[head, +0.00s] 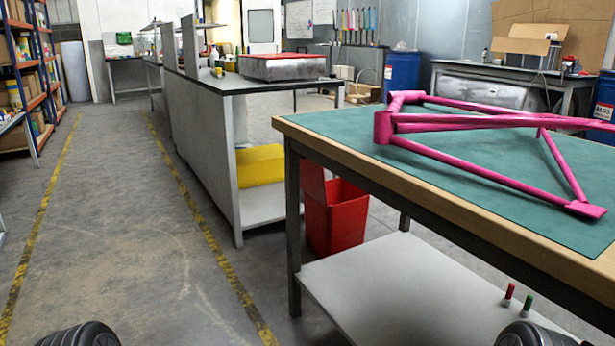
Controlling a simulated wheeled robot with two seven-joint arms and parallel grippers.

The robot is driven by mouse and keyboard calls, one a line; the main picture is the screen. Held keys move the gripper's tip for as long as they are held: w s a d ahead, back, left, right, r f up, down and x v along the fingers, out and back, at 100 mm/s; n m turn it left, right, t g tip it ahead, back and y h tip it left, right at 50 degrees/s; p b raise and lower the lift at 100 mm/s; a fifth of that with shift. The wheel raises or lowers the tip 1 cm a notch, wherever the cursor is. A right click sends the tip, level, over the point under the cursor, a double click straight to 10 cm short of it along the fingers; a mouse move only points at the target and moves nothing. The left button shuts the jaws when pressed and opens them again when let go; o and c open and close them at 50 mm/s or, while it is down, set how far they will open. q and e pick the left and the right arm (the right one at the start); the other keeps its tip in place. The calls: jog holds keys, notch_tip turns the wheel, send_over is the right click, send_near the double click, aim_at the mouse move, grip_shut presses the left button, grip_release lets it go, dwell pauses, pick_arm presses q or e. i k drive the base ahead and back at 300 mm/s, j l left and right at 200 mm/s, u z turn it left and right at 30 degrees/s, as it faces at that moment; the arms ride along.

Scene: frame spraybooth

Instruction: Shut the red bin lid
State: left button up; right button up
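The red bin (345,222) stands on the floor behind the near workbench's left leg, between that bench and the grey bench. A darker red panel, which looks like its lid (314,180), stands raised at the bin's left side, so the bin looks open. The bench leg and tabletop hide part of the bin and lid. Neither gripper is in view; only dark rounded parts, apparently of my own arms, show at the bottom edge.
The near workbench (450,222) has a green mat with a pink bike frame (480,155). Its lower shelf (400,290) holds two small red and green items. The grey bench (200,130) stands left of the bin. An open floor aisle (120,210) runs along the left.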

aim_at(313, 175)
jog(key=i, duration=0.95)
jog(key=j+z, duration=0.1)
jog(key=z, duration=0.3)
jog(key=i+j+z, duration=0.1)
jog(key=z, duration=0.3)
jog(key=j+z, duration=0.2)
jog(key=z, duration=0.2)
jog(key=j+z, duration=0.2)
jog(key=j, duration=0.3)
jog(key=j+z, duration=0.2)
jog(key=j, duration=0.3)
jog(key=k+j+z, duration=0.1)
jog(key=j+z, duration=0.15)
jog(key=j, duration=0.25)
jog(key=k+j+z, duration=0.2)
jog(key=j, duration=0.3)
jog(key=k+j, duration=0.1)
jog(key=j, duration=0.35)
jog(key=k+j, duration=0.1)
jog(key=j, duration=0.4)
